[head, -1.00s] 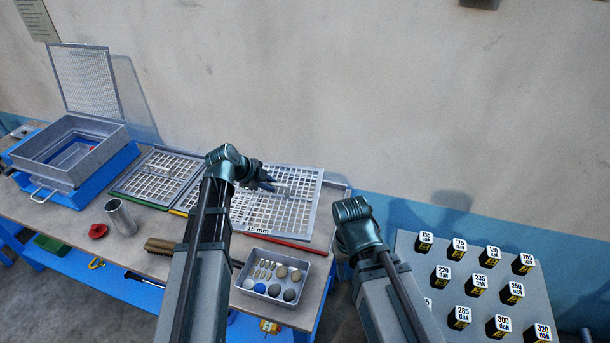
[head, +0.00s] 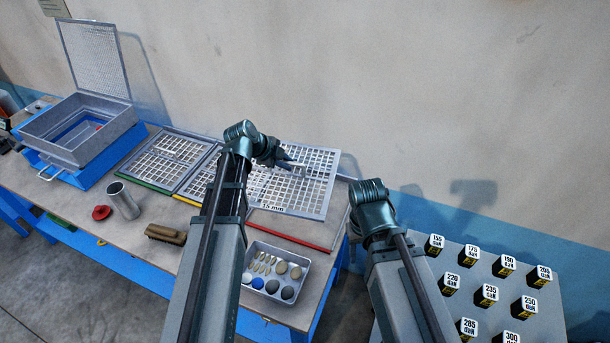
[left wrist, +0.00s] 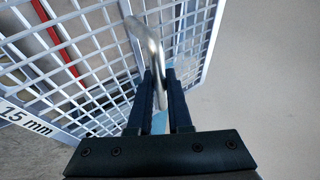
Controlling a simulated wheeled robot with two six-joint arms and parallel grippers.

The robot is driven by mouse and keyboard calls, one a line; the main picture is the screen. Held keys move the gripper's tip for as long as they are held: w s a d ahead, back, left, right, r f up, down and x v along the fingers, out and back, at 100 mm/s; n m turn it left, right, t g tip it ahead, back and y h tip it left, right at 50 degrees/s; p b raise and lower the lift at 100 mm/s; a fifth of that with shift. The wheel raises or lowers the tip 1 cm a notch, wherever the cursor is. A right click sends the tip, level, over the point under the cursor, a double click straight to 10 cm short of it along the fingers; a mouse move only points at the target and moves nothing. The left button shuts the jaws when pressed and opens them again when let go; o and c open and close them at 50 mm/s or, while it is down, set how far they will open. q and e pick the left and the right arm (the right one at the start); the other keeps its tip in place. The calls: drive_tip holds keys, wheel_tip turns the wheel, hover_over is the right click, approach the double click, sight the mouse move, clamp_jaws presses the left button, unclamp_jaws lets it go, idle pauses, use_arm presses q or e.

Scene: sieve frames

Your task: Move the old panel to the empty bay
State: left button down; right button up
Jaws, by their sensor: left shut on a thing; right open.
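A pale grey grid panel (head: 312,199) is at the right end of the bench in the head view. In the left wrist view its edge reads "15 mm" (left wrist: 25,120). My left gripper (head: 287,160) is shut on the panel's curved metal handle (left wrist: 147,45). The panel's near edge stands apart from the red strip (head: 290,236), and it looks raised off the bench. A second panel (head: 160,172) with a handle lies behind the green strip (head: 143,187). Grid also shows behind the yellow strip (head: 187,201), partly hidden by my arm. My right gripper is not in view.
A tray (head: 252,291) of stones stands at the bench's front. A brush (head: 166,235), a metal cup (head: 123,203) and a red lid (head: 101,212) lie further left, near a sieve box (head: 62,150). A stand (head: 410,272) with labelled weights is at right.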

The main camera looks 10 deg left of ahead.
use_arm(q)
drive_tip(key=shift+f+b, duration=3.45)
drive_tip(key=shift+f, duration=0.15)
drive_tip(key=w+d+f+m+h+b, duration=0.1)
drive_tip(key=w+d+f+b, duration=0.1)
drive_tip(key=w+d+b, duration=0.1)
drive_tip(key=shift+w+d+f+m+g, duration=0.35)
drive_tip(key=shift+w+d, duration=0.4)
drive_tip(key=shift+w, duration=0.45)
drive_tip(key=shift+f, duration=0.15)
wheel_tip(320, 180, down, 9)
drive_tip(key=b, duration=0.9)
drive_tip(key=shift+f, duration=0.2)
drive_tip(key=c, duration=0.8)
unclamp_jaws()
drive_tip(key=shift+o, duration=0.2)
